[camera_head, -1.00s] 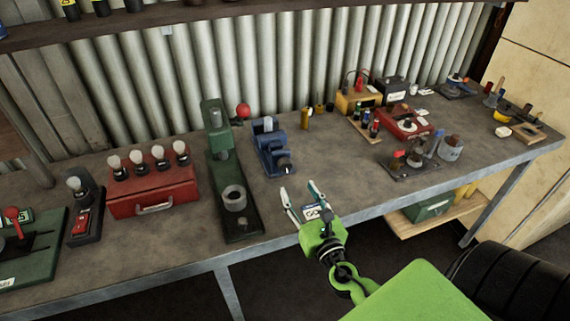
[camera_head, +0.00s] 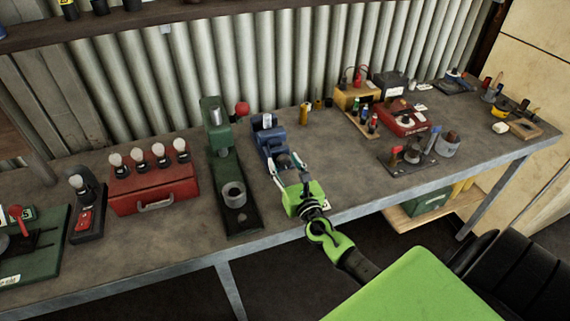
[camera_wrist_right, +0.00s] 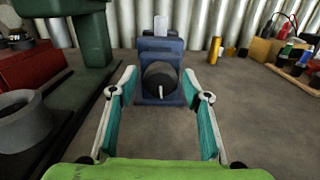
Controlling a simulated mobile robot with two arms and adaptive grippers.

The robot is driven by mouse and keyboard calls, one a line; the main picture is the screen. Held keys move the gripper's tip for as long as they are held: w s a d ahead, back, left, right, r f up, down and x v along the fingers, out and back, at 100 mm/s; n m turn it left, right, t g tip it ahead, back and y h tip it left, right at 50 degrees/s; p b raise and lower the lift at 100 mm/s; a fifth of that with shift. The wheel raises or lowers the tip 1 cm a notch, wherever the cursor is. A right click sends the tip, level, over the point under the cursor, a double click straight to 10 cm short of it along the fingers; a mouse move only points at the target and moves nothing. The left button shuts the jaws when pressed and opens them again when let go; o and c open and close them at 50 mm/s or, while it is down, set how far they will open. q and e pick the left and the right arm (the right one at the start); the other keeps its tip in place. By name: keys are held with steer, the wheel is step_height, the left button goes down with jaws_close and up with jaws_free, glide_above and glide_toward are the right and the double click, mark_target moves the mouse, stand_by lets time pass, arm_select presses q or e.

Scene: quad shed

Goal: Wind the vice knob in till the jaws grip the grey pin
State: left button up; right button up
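The blue vice (camera_head: 268,140) stands on the bench, right of the green press. It also shows in the right wrist view (camera_wrist_right: 172,47). Its dark round knob (camera_wrist_right: 160,80), with a pale pointer mark, faces my right gripper. The grey pin (camera_wrist_right: 161,24) stands upright at the top of the vice; its lower part is hidden, so I cannot tell whether the jaws touch it. My right gripper (camera_head: 287,166) is open in front of the vice. In the wrist view its fingers (camera_wrist_right: 163,84) are spread to either side of the knob, with gaps between. My left gripper is not in view.
A green press (camera_head: 222,165) stands close on the left, with a red toolbox (camera_head: 155,194) beyond it. A small brass cylinder (camera_head: 305,112) stands behind right. A dark board with tools (camera_head: 402,164) lies further right. The bench between it and the vice is mostly clear.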

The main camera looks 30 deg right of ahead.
steer(key=c, duration=0.8)
steer(key=m+b, duration=0.2)
steer(key=m, duration=0.1)
steer(key=shift+f+m, duration=0.1)
steer(key=shift+m, duration=0.3)
steer(key=shift+m+b, duration=0.75)
steer(key=shift+m, duration=0.45)
steer(key=shift+a+m+b, duration=0.1)
steer(key=shift+m+b, duration=0.35)
steer(key=shift+m, duration=0.75)
steer(key=o, duration=1.1)
